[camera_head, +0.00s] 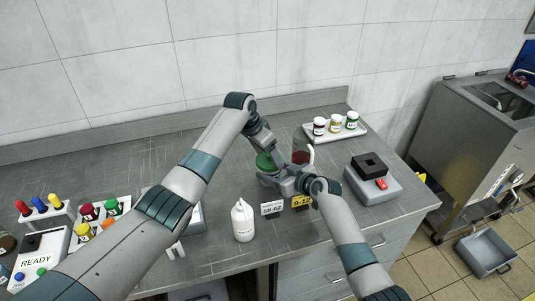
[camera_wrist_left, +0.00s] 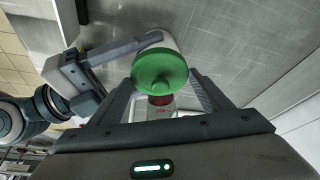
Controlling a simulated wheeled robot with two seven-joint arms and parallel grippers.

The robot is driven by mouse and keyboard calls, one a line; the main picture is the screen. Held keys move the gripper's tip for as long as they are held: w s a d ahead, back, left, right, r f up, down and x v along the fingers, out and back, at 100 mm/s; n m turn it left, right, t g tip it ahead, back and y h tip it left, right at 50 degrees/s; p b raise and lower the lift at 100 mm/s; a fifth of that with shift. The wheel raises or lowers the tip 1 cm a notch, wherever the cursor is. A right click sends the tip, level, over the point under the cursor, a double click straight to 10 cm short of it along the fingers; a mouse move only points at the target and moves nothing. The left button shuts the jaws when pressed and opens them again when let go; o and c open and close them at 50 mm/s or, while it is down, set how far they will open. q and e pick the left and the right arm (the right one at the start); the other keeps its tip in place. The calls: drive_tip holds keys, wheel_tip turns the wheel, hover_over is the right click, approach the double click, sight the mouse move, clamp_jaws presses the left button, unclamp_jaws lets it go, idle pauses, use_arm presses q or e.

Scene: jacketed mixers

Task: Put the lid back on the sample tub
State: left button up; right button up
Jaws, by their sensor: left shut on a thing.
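The green lid (camera_head: 265,161) is in my left gripper, and in the left wrist view the lid (camera_wrist_left: 160,68) is a round disc between the fingertips. My left gripper (camera_wrist_left: 162,88) is shut on it. A pale tub (camera_wrist_left: 167,42) shows just behind the lid in that view, mostly covered by it. I cannot tell whether lid and tub touch. My right gripper (camera_head: 274,180) is low beside the tub, with a finger reaching its side. Whether it is shut on the tub is hidden.
A clear vessel with red contents (camera_head: 301,150) stands close behind the grippers. A white bottle (camera_head: 243,220) and label signs (camera_head: 271,208) stand in front. A tray of small jars (camera_head: 336,127) and a grey box device (camera_head: 372,181) are to the right.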

use_arm(q)
drive_tip(key=shift+f, duration=0.4)
drive_tip(key=o, duration=1.1)
drive_tip(key=shift+r, duration=0.15)
drive_tip(key=v, duration=1.1)
drive_tip(key=shift+r, duration=0.35)
drive_tip(key=shift+s+a, duration=0.1)
drive_tip(key=shift+s, duration=0.05)
use_arm(e)
drive_tip(key=o, duration=1.6)
